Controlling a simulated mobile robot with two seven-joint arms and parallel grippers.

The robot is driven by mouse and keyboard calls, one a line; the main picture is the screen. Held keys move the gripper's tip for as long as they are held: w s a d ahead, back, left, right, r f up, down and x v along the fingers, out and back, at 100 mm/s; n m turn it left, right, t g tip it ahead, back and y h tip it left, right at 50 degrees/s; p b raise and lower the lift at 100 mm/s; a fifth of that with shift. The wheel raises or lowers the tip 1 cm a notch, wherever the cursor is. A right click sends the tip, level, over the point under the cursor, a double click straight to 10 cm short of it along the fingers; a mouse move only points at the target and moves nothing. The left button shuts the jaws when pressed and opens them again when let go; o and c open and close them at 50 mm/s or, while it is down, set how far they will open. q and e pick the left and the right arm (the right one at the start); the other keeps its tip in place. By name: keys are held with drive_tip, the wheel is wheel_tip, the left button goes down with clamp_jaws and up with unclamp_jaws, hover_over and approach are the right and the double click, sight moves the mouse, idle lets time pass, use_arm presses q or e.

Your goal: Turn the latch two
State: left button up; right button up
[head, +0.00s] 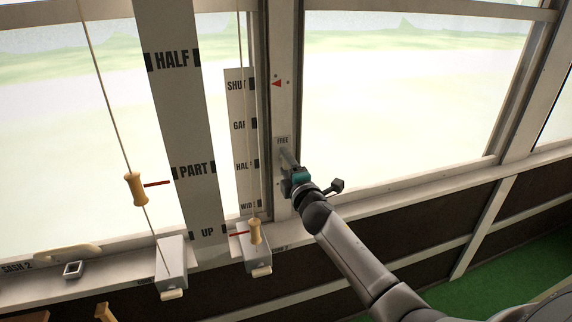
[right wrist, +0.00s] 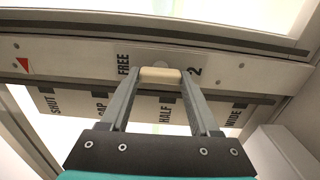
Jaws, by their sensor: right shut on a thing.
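The latch (right wrist: 160,75) shows in the right wrist view as a short cream bar on a pale window post. The word FREE stands to its left and a "2" to its right, with part of that label hidden by a finger. My right gripper (right wrist: 161,80) is shut on the latch, one finger at each end of the bar. In the head view my right gripper (head: 287,160) reaches the post (head: 284,100) just below the FREE label (head: 283,141); there the gripper mostly hides the latch. My left gripper is not in view.
Left of the post hangs a scale board (head: 241,140) marked SHUT, GAP, HALF and WIDE. Cords carry wooden toggles, one (head: 134,189) at left and one (head: 255,231) near a grey cleat box (head: 258,262). Another box (head: 171,268) stands further left. Window glass lies right of the post.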

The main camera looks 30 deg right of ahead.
idle(0.4)
drive_tip(key=o, duration=1.4)
drive_tip(key=shift+c, duration=0.2)
drive_tip(key=shift+s+a, duration=0.15)
drive_tip(key=shift+s, duration=0.5)
drive_tip(key=v, duration=1.4)
drive_tip(key=shift+p, duration=0.3)
drive_tip(key=shift+w, duration=0.1)
